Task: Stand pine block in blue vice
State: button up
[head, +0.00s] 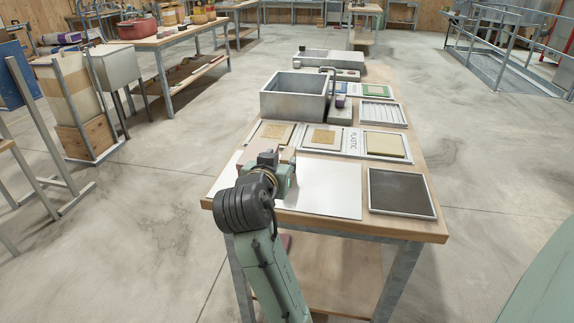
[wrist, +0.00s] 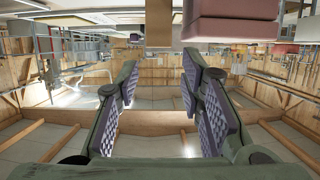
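My gripper (head: 268,158) is low over the near left part of the workbench in the head view. In the wrist view its two padded fingers (wrist: 160,72) are wide apart, with nothing between the pads. A tan wooden block (wrist: 158,22), which looks like the pine block, shows at the top edge of the wrist view, beyond the fingertips and cut off by the frame. A mauve block-shaped body (wrist: 232,22) is just right of it; I cannot tell what it is. My gripper and wrist hide much of this spot in the head view. I cannot clearly identify the blue vice.
The workbench (head: 436,228) holds a white sheet (head: 325,190), a dark framed tray (head: 402,194), several trays with tan squares, and a grey basin (head: 293,97) farther back. Another bench with a red pot (head: 137,29) stands at far left. Open floor surrounds the bench.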

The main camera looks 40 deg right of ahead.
aim_at(287, 155)
jog(key=x, duration=0.2)
jog(key=shift+w+d, duration=0.25)
jog(key=shift+w, duration=0.05)
jog(key=x, duration=0.1)
jog(key=p+x, duration=0.1)
jog(key=x, duration=0.1)
jog(key=p+x, duration=0.1)
jog(key=x, duration=0.1)
jog(key=shift+s+d+f, duration=0.1)
jog(key=shift+f, duration=0.25)
grip_shut()
